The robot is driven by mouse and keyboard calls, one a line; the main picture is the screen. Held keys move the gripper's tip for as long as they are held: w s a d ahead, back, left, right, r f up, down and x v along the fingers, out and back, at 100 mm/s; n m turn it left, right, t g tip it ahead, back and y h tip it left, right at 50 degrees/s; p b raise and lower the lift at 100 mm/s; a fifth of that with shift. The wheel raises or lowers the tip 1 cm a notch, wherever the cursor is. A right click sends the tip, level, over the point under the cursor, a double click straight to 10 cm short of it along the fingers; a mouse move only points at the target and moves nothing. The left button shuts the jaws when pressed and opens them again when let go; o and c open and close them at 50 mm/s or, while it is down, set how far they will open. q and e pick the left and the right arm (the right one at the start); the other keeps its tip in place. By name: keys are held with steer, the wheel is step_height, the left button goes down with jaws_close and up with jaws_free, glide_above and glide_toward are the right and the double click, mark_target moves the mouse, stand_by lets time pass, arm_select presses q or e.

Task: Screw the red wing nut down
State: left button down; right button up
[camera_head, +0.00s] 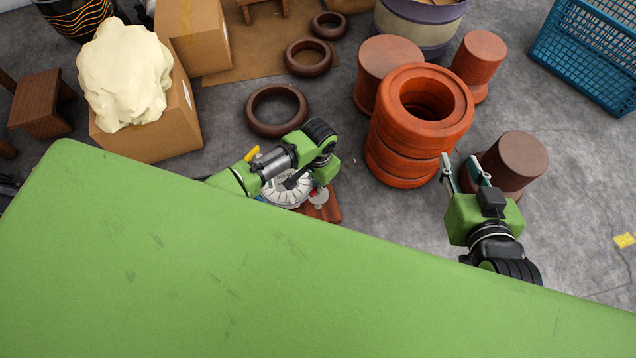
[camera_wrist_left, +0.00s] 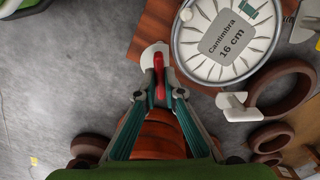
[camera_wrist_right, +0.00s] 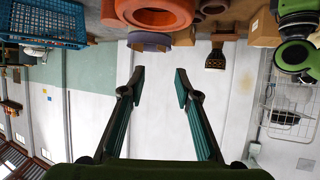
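The red wing nut (camera_wrist_left: 159,76) shows in the left wrist view, upright in the picture, in front of a pale rounded lug (camera_wrist_left: 153,55) beside the drum. My left gripper (camera_wrist_left: 160,91) is closed in around it, one fingertip on each side; the contact itself is hard to make out. The round white drum head (camera_wrist_left: 196,58) is labelled "Cantimbra 16 cm". In the head view the drum (camera_head: 287,190) is partly hidden by my left gripper (camera_head: 306,178). My right gripper (camera_head: 463,172) is open and empty; it also shows in the right wrist view (camera_wrist_right: 160,74).
Stacked orange-red rings (camera_head: 403,155) stand between my grippers. A brown cylinder (camera_head: 522,158) is close by my right gripper. A dark ring (camera_head: 277,109) lies behind the drum. Two other pale lugs (camera_wrist_left: 238,107) (camera_wrist_left: 304,22) flank the drum head. A blue crate (camera_head: 590,55) is far right.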

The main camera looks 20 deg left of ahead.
steer(key=shift+s+f, duration=0.1)
